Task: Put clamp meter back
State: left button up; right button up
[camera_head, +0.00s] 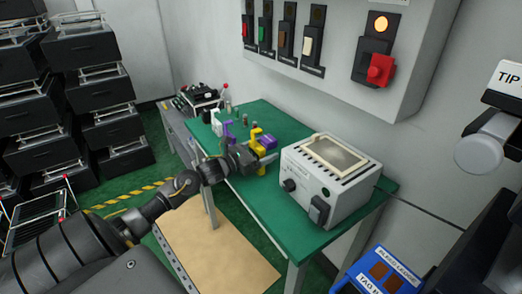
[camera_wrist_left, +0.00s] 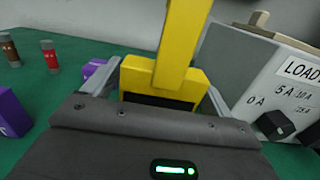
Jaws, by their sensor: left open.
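A yellow thing, which looks like the clamp meter (camera_head: 257,135), stands on the green table (camera_head: 345,222) left of the grey load box. My left gripper (camera_head: 264,160) is at it, low over the table. In the left wrist view the yellow body (camera_wrist_left: 165,82) is between the two fingers, one on each side, with its tall yellow part rising out of the picture. The fingers are open; I cannot tell whether either touches it. The lower part of the yellow thing is hidden by the gripper. My right gripper is not in view.
The load box (camera_head: 330,180) with a dial stands close on the right. Purple pieces (camera_head: 228,130) and small cylinders (camera_wrist_left: 48,55) stand behind and left. A wall panel (camera_head: 325,50) with switches and a red knob hangs above. Stacked black crates (camera_head: 85,85) are far left.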

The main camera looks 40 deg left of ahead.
pick_arm(q)
jog(key=shift+r, duration=0.1)
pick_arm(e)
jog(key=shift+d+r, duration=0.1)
pick_arm(q)
jog(key=shift+r, duration=0.1)
jog(key=v, duration=0.3)
jog(key=b+v, duration=0.1)
jog(key=v, duration=0.6)
jog(key=shift+s+a+f+b, duration=0.15)
jog(key=shift+s+f+b, duration=0.1)
jog(key=shift+s+b, duration=0.15)
jog(key=shift+s+a+r, duration=0.1)
jog(key=shift+s+a, duration=0.1)
jog(key=shift+s, duration=0.35)
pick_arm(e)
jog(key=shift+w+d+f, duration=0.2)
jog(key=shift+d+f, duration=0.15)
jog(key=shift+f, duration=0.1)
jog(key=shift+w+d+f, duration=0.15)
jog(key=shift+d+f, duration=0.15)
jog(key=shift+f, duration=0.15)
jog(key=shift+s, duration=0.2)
